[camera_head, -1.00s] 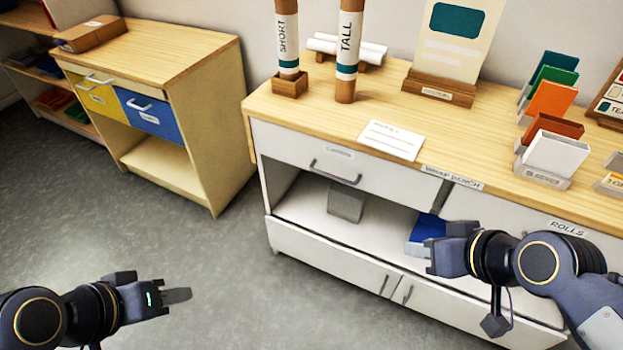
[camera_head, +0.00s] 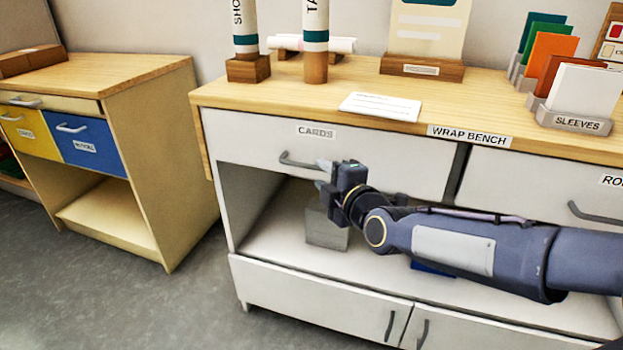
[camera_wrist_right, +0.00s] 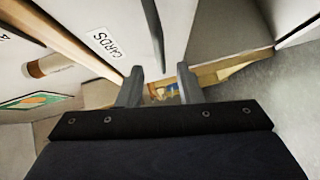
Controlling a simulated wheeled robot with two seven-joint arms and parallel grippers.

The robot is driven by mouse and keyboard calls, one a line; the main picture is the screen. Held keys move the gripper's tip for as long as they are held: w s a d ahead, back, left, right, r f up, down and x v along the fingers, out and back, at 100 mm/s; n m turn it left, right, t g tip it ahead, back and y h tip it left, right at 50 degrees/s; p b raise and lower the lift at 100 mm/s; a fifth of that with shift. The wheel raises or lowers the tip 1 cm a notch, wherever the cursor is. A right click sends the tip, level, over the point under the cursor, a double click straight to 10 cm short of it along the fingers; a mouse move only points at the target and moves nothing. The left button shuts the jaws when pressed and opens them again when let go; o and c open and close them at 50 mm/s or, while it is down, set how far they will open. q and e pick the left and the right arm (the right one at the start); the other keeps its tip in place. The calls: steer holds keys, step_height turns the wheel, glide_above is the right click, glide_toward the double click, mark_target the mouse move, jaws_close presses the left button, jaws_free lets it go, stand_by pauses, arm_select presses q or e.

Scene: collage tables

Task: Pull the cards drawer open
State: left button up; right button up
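The cards drawer (camera_head: 240,140) is the white front with a CARDS label (camera_head: 316,132) on the left of the wrap bench; it looks shut. Its grey bar handle (camera_head: 295,161) is partly hidden by my right gripper (camera_head: 322,172), which is at the handle's right part. In the right wrist view the drawer front (camera_wrist_right: 110,15) and its dark handle (camera_wrist_right: 153,30) show. The gripper's two fingers (camera_wrist_right: 161,87) are apart, with the handle running between their lines; I cannot tell whether they touch it. My left gripper is out of view.
The bench top (camera_head: 230,93) carries tubes, a white card (camera_head: 380,107) and a SLEEVES holder (camera_head: 575,122). Below the drawer is an open shelf with a grey box (camera_head: 325,232). A wooden cabinet (camera_head: 165,150) stands left, with free floor (camera_head: 190,300) between.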

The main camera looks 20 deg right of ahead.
mark_target(314, 168)
steer(key=b+x, duration=0.1)
steer(key=x, duration=0.5)
steer(key=shift+w+b, duration=0.1)
steer(key=shift+b, duration=0.2)
steer(key=shift+c, duration=0.3)
jaws_close()
